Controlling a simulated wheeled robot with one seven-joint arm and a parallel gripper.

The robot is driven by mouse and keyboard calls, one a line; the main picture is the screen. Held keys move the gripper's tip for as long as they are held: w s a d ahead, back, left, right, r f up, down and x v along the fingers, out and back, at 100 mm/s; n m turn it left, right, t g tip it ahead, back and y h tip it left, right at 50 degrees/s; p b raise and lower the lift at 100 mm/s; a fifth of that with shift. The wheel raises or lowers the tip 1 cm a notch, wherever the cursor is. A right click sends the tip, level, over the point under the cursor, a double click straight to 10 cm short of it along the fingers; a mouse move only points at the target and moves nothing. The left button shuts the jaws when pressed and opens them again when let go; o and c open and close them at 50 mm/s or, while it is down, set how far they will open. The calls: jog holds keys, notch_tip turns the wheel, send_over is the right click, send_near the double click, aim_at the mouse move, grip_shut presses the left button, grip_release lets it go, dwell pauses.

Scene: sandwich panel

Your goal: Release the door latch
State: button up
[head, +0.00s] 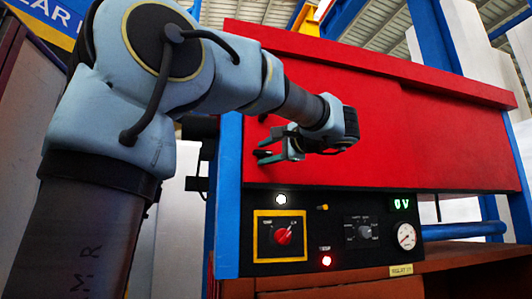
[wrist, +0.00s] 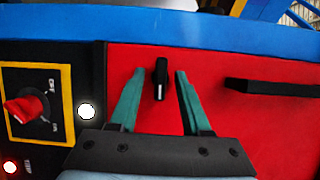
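The red door (head: 400,125) fills the front of the panel above the control strip; it also shows in the wrist view (wrist: 240,125). A small black latch (wrist: 161,78) sits on the red door near the blue frame. In the wrist view it appears between the two fingertips, with a gap on each side. My gripper (head: 261,156) is open and points at the left part of the door; its green fingers also show in the wrist view (wrist: 160,74). I cannot tell how far the fingertips are from the door. The latch is not clearly visible in the head view.
A black handle bar (wrist: 275,87) is on the door beside the latch. Below the door, the black control panel has a red rotary switch (head: 283,236), a selector knob (head: 364,232), a gauge (head: 406,236) and lit lamps. A blue post (head: 228,190) borders the left side.

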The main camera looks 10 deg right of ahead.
jog(key=b+v, duration=0.1)
jog(key=v, duration=0.9)
jog(key=shift+s+d, duration=0.2)
jog(key=shift+s, duration=0.15)
jog(key=w+a+f+m+g+h+p, duration=0.15)
jog(key=w+a+f+g, duration=0.25)
jog(key=f, duration=0.8)
jog(key=w+a+f+g+h+p, duration=0.1)
jog(key=w+a+f+g+p, duration=0.3)
jog(key=f, duration=0.8)
jog(key=s+a+f+n+g+h+p, duration=0.2)
jog(key=s+a+f+n, duration=0.4)
jog(key=f, duration=0.4)
jog(key=s+a+f+n+g+h+p, duration=0.3)
jog(key=s+a+f+n, duration=0.3)
jog(key=f, duration=0.5)
jog(key=shift+s+a+f+n+g+h, duration=0.3)
jog(key=shift+a+g+h, duration=0.2)
jog(key=shift+a+h, duration=0.55)
